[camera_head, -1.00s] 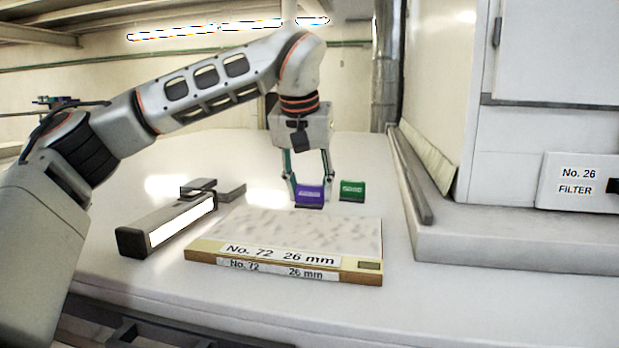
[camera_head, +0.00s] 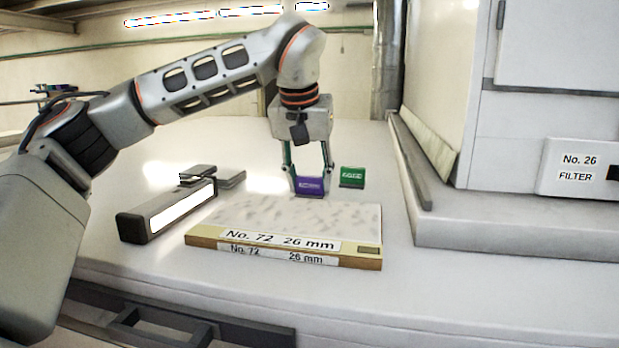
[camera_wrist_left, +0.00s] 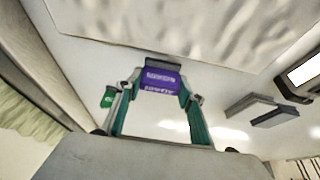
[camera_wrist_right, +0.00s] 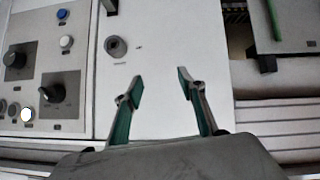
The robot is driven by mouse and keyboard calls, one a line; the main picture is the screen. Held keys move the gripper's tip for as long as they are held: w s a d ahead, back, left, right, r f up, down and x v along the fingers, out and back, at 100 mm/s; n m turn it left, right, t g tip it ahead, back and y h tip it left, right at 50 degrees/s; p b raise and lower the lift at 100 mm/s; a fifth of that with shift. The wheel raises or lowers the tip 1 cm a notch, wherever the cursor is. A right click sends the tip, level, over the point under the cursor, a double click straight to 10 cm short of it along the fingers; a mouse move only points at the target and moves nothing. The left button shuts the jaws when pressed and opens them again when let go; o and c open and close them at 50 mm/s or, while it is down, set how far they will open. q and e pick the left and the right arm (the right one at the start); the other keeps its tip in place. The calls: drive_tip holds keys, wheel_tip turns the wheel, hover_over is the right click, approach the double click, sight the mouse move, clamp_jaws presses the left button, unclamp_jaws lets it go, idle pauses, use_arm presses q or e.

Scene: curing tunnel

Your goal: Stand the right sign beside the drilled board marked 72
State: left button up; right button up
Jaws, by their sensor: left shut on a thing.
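The drilled board (camera_head: 320,217) lies flat on the white table, its front label reading "No. 72 26 mm". My left gripper (camera_head: 309,184) is shut on a purple sign (camera_head: 309,185) just behind the board's far edge. The purple sign also shows between the fingers in the left wrist view (camera_wrist_left: 160,80). I cannot tell whether its dark base touches the table. A green sign (camera_head: 352,176) stands just to the right of the purple one. The signs' lettering is too small to read. My right gripper (camera_wrist_right: 158,82) is open and empty, in the right wrist view only.
A dark bar with a bright strip (camera_head: 170,210) lies left of the board, with flat grey pieces (camera_head: 213,177) behind it. A white cabinet marked "No. 26 FILTER" (camera_head: 578,170) stands on the right. A control panel (camera_wrist_right: 45,75) is near my right gripper.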

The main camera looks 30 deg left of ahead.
use_arm(q)
drive_tip(key=shift+f, duration=0.2)
drive_tip(key=o, duration=1.2)
drive_tip(key=shift+c, duration=0.2)
drive_tip(key=v, duration=1.2)
drive_tip(key=shift+s+f, duration=0.1)
